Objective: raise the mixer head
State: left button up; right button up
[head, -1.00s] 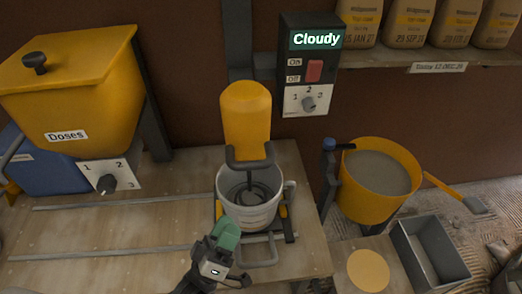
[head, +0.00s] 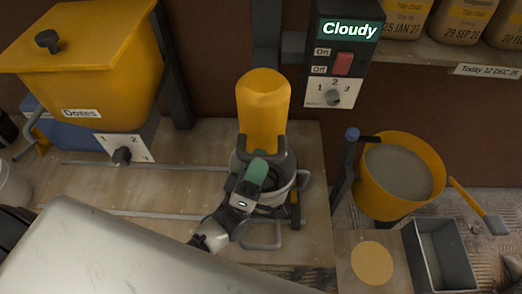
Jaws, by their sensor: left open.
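The mixer head (head: 263,105) is a yellow upright housing on a dark stand, in the middle of the head view. A dark U-shaped handle (head: 281,150) sits at its lower front. Below it is a pale bucket (head: 291,192), partly hidden by my left gripper. My left gripper (head: 257,168), with green fingertips, is at the handle, in front of the bucket. Its jaws are open. I cannot tell whether it touches the handle. The whisk in the bucket is hidden now. My right gripper is not in view.
A control box (head: 341,60) reading "Cloudy" hangs at the upper right of the mixer. A yellow "Doses" hopper (head: 92,70) stands left. A yellow tub of grey mix (head: 402,172) and a grey metal tray (head: 440,257) are right. The bench (head: 100,186) has free room left.

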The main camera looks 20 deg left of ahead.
pick_arm(q)
jog(key=shift+w+d+r, duration=0.1)
jog(key=shift+w+r, duration=0.2)
jog(key=shift+r, duration=0.15)
jog(key=shift+w, duration=0.1)
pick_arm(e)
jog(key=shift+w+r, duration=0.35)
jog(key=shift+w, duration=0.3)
